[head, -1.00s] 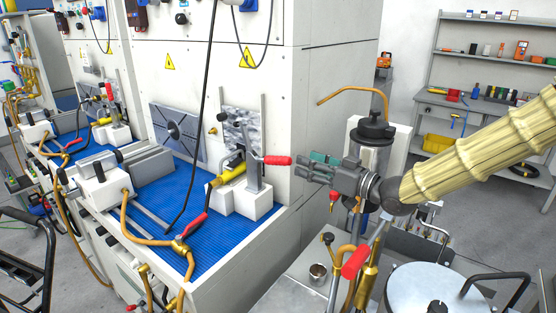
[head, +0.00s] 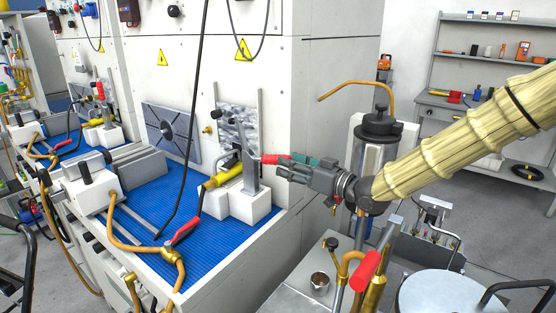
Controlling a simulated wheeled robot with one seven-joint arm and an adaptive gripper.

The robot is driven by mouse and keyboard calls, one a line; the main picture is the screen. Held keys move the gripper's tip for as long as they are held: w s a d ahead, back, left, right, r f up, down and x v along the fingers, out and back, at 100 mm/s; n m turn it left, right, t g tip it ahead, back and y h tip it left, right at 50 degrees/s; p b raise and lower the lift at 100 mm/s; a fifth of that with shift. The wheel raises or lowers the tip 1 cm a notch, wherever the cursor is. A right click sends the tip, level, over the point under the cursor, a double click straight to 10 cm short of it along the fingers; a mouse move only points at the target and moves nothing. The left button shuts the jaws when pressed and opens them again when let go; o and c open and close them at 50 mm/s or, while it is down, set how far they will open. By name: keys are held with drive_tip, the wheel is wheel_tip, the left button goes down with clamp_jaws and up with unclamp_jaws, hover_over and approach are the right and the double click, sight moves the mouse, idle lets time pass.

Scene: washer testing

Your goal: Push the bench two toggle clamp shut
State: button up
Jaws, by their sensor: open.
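The toggle clamp (head: 250,178) stands on a white block on the nearer bench's blue mat. It has a grey upright and a lever with a red grip (head: 270,158) sticking out sideways to the right. A yellow cylinder (head: 223,176) lies beside the clamp's upright. My gripper (head: 282,166) is open and reaches in from the right, its fingertips at the red grip and hiding part of it. I cannot tell whether they touch it or whether the grip lies between the fingers.
A glass-sided vessel with a black lid (head: 377,131) stands close behind my gripper. A red-handled brass valve (head: 364,270) and a metal pot (head: 441,294) are at the lower right. A black cable (head: 188,130) hangs over the blue mat (head: 213,237). A similar bench stands farther left.

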sight(270, 159)
drive_tip(key=shift+p+x, duration=0.3)
drive_tip(key=shift+x, duration=2.35)
clamp_jaws()
